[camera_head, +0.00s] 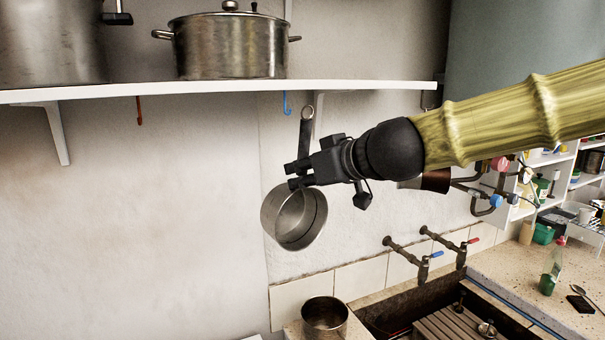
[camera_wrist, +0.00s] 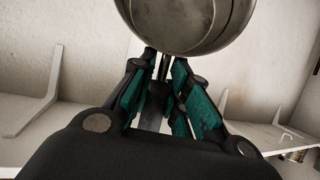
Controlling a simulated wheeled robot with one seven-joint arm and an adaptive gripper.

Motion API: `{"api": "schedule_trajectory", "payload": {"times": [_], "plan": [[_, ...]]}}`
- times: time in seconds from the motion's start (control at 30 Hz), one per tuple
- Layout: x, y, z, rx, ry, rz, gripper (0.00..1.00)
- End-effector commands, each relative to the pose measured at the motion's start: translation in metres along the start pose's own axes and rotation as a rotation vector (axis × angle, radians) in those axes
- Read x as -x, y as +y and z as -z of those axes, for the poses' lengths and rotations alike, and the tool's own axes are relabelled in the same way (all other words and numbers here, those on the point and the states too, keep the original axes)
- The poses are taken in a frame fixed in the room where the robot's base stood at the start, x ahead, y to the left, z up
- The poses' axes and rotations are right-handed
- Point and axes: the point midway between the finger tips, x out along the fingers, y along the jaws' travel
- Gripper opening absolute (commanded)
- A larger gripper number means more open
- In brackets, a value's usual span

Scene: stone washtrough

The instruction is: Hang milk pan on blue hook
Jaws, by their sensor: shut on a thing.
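The milk pan (camera_head: 293,218) is a small steel pan held below the wall shelf, its bowl hanging down and its handle (camera_head: 306,125) pointing up. The handle ends in a ring. My gripper (camera_head: 290,176) is shut on the handle, just above the bowl. In the wrist view, the pan's bowl (camera_wrist: 185,22) fills the top, and the handle runs between the fingers (camera_wrist: 163,72). The blue hook (camera_head: 286,104) hangs from the shelf's underside, empty. The ring shows just right of and slightly below the hook, apart from it in the picture; the depth between them is unclear.
The white shelf (camera_head: 220,88) carries a lidded pot (camera_head: 230,48) and a larger pot (camera_head: 50,40). A red hook (camera_head: 139,112) hangs empty to the left, near a shelf bracket (camera_head: 55,132). A brown pan (camera_head: 436,181) is behind my arm. Taps (camera_head: 424,262) and a small pot (camera_head: 325,318) are below.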

Motion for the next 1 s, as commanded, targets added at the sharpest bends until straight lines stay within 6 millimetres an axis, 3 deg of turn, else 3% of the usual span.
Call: {"api": "schedule_trajectory", "payload": {"times": [0.17,1.0], "plan": [[0.002,-0.001,0.002,0.002,-0.003,-0.002,0.00],[-0.034,0.010,0.012,0.000,-0.003,-0.002,0.00]]}}
